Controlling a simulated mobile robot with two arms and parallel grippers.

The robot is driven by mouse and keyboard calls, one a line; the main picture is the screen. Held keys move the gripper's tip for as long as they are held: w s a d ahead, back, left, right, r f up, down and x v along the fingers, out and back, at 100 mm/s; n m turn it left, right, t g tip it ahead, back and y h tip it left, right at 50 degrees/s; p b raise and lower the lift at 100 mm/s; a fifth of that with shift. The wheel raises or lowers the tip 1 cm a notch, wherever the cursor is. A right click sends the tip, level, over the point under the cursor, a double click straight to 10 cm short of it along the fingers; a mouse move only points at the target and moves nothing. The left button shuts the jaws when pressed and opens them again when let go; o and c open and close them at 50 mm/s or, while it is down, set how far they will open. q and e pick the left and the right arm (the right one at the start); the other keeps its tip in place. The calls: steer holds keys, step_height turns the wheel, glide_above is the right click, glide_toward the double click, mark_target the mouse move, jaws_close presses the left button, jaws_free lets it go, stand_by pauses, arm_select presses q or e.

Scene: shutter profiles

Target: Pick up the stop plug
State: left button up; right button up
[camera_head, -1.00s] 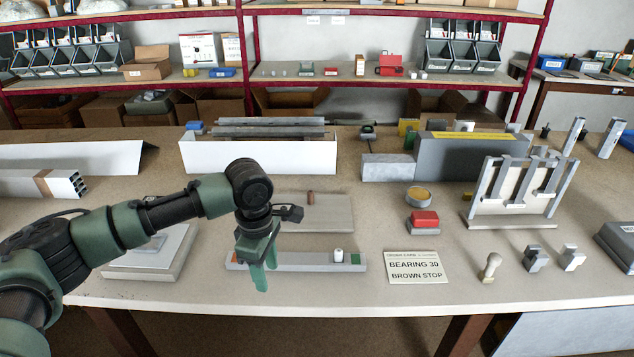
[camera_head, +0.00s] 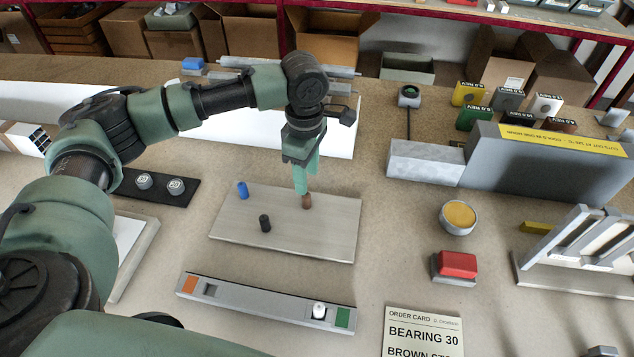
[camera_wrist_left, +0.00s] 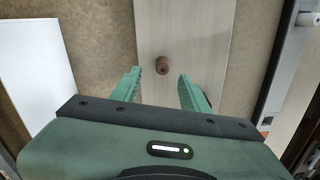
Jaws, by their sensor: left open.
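A small brown stop plug (camera_head: 306,201) stands on a pale grey plate (camera_head: 330,240). A blue plug (camera_head: 242,190) and a black plug (camera_head: 265,223) stand on the same plate. My left gripper (camera_head: 301,184) is over the plate's back edge, just above and beside the brown plug. In the left wrist view the gripper (camera_wrist_left: 160,90) is open and empty. The brown plug (camera_wrist_left: 162,65) shows there between the fingers' lines, slightly beyond the tips. My right gripper is not in view.
An order card (camera_head: 424,330) reads "BEARING 30" and "BROWN STOP", its last word cut off. A grey rail (camera_head: 260,304) with orange and green ends lies in front of the plate. A red button (camera_head: 455,264) and a yellow round piece (camera_head: 458,215) sit at right.

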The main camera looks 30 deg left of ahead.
mark_target(306, 200)
arm_select(q)
steer(key=shift+f, duration=0.3)
steer(key=shift+s+f, duration=0.1)
steer(key=shift+f, duration=0.25)
step_height(306, 200, down, 6)
steer(key=shift+s+a+r+p, duration=0.1)
steer(key=shift+r+p, duration=0.15)
steer(key=shift+p, duration=0.6)
steer(key=shift+f, duration=0.4)
steer(key=shift+c, duration=0.4)
jaws_close()
